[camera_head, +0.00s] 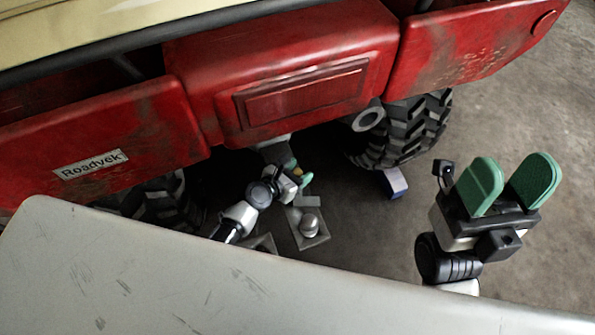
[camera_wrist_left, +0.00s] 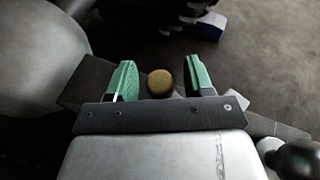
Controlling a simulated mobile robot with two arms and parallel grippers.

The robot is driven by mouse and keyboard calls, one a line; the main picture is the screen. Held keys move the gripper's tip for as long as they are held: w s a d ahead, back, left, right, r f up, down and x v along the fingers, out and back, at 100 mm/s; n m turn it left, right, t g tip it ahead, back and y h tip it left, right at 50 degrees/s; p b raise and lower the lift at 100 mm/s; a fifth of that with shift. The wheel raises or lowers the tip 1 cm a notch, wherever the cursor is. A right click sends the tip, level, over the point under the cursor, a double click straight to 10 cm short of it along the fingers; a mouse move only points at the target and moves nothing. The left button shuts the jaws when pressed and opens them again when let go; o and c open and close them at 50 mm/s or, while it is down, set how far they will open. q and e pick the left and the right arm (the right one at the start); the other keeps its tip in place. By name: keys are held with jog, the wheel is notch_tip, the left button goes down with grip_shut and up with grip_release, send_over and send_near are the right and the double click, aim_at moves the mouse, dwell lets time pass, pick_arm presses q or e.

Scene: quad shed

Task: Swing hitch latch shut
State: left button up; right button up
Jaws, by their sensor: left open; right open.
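My left gripper (camera_head: 298,174) is low behind the red quad, small and partly hidden by its own wrist. In the left wrist view its two green fingers (camera_wrist_left: 160,82) are open. A round brass-coloured knob (camera_wrist_left: 160,84) shows between the fingers, apparently not gripped; it looks like part of the hitch latch, but I cannot tell how far the latch is swung. A grey bar (camera_wrist_left: 82,82) runs behind the fingers. A silver hitch ball (camera_head: 310,224) stands on a grey plate (camera_head: 312,241) just below the left gripper. My right gripper (camera_head: 510,187) is open and empty at the right, away from the hitch.
The red quad body (camera_head: 290,75) overhangs the hitch area. A knobbly black tyre (camera_head: 412,128) and a blue block (camera_head: 394,183) stand to the right of it. A grey panel (camera_head: 150,275) fills the lower foreground. Bare floor (camera_head: 490,110) is open at the right.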

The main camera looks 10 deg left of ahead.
pick_arm(q)
grip_shut()
